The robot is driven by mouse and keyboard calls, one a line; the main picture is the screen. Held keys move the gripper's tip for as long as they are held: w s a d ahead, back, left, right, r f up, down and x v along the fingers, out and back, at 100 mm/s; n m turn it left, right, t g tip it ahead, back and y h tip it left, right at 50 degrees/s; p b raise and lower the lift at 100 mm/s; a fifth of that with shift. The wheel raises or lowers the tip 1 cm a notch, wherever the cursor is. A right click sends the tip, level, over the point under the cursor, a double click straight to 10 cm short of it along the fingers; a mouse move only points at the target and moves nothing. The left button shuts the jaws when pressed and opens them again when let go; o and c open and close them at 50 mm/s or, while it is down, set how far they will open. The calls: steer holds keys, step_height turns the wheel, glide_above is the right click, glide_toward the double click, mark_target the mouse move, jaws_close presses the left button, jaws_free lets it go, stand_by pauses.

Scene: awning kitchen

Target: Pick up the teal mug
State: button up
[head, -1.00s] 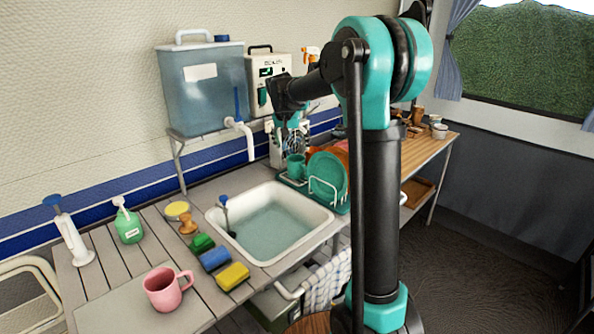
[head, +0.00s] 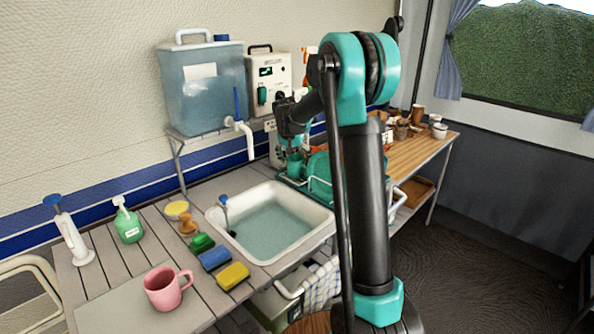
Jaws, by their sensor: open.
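The teal mug (head: 295,168) stands upright at the left end of the teal dish rack, behind the sink. Its upper part shows just below my gripper. My gripper (head: 292,150) points down, open, directly over the mug in this view. From this angle I cannot tell whether the fingers touch the mug or are around its rim. My arm comes in from the right and hides part of the rack.
Teal plates (head: 319,177) stand in the rack right beside the mug. The water tank (head: 205,95) with its white tap (head: 243,135) is to the left. The sink (head: 270,222) lies in front. A pink mug (head: 167,288) stands at the front left.

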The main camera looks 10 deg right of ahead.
steer(key=shift+c, duration=0.4)
steer(key=c, duration=1.2)
steer(key=shift+r, duration=0.15)
